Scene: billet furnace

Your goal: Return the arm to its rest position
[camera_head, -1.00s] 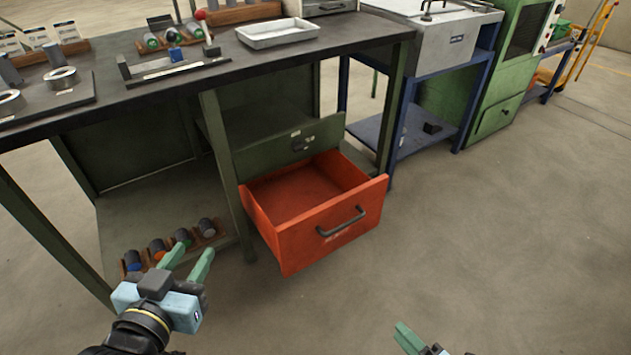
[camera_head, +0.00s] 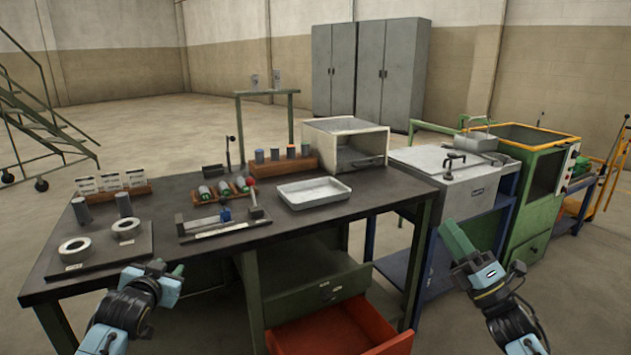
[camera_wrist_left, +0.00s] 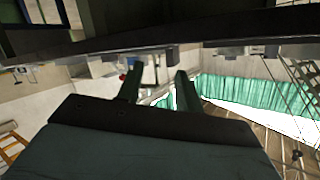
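My left gripper (camera_head: 178,270) is in front of the workbench's (camera_head: 200,247) front edge at lower left. In the left wrist view its two green fingers (camera_wrist_left: 158,88) stand apart with nothing between them. My right gripper (camera_head: 455,240) is raised at right, in front of the white-topped unit in the picture. Its green fingers overlap, so their gap cannot be judged, and I see no object in it. The open orange drawer (camera_head: 390,343) shows at the bottom, partly cut off by the frame.
The bench carries a metal tray (camera_head: 313,192), a white box-shaped oven (camera_head: 345,146), a rack of cylinders (camera_head: 283,160), rings on a plate (camera_head: 75,250) and a clamp fixture (camera_head: 222,222). A green machine (camera_head: 535,190) stands at right. Open floor lies beyond the bench.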

